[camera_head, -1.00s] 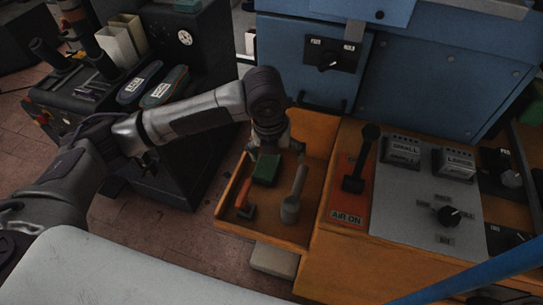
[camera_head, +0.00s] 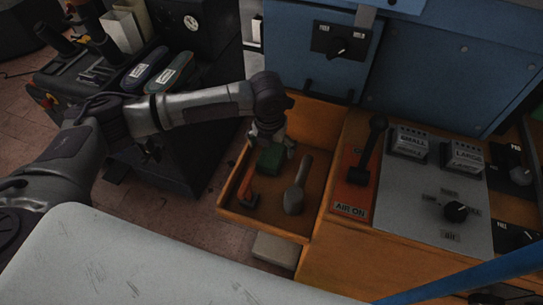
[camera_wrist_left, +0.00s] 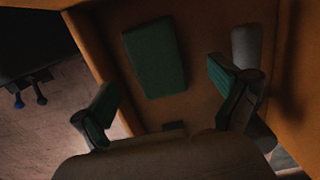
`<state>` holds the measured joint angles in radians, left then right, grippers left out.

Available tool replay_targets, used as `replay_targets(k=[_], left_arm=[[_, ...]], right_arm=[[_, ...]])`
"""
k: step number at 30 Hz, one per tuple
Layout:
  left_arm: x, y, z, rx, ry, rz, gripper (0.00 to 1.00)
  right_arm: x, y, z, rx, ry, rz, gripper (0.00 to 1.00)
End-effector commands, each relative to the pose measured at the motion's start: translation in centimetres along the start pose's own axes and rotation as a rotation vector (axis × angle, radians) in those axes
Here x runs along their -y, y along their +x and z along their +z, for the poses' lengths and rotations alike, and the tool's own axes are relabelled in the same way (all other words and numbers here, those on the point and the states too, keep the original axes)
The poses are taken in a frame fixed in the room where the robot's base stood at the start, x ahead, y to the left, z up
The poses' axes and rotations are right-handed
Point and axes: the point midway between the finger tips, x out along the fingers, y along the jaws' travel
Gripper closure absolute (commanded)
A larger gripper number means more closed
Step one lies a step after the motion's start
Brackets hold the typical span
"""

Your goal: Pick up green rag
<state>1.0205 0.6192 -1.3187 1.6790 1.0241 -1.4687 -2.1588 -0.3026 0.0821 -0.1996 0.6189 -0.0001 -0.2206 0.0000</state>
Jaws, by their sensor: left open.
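The green rag (camera_head: 268,159) is a small dark green block lying in the open wooden drawer (camera_head: 262,229). It also shows in the left wrist view (camera_wrist_left: 155,58), flat on the drawer floor, ahead of the fingers. My left gripper (camera_head: 270,143) points down over the back of the drawer, just behind and above the rag. In the left wrist view my left gripper (camera_wrist_left: 165,97) is open, its green-padded fingers spread wide, with nothing between them. The rag appears apart from both fingers. My right gripper is not in view.
An orange-handled tool (camera_head: 247,188) lies left of the rag, and a grey tool (camera_head: 297,188) lies close on its right. The drawer walls stand around them. A lever (camera_head: 371,150) and control panel (camera_head: 432,187) are to the right; a blue cabinet (camera_head: 424,75) is behind.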

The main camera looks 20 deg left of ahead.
Motion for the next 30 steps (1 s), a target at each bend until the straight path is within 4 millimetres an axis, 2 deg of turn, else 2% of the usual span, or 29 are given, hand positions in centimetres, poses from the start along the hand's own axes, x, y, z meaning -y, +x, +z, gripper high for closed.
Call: replay_targets(k=[3, 6, 15, 25, 26, 30], left_arm=[[-0.3, 2.0, -0.1, -0.001, 0.0, 0.001, 0.02], [-0.3, 3.0, -0.1, -0.001, 0.0, 0.001, 0.02], [-0.3, 3.3, 0.0, 0.001, 0.0, 0.001, 0.04], [-0.3, 3.3, 0.0, 0.001, 0.0, 0.001, 0.59], [-0.3, 3.3, 0.0, 0.002, 0.0, 0.001, 0.61], [-0.3, 3.3, 0.0, 0.002, 0.0, 0.001, 0.61]], right_arm=[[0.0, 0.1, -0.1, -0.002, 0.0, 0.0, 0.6], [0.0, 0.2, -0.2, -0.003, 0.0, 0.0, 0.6], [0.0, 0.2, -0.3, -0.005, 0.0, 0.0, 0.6], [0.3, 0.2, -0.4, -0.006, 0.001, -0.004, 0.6], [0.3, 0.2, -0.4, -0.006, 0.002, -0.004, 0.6], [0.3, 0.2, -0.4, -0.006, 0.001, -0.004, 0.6]])
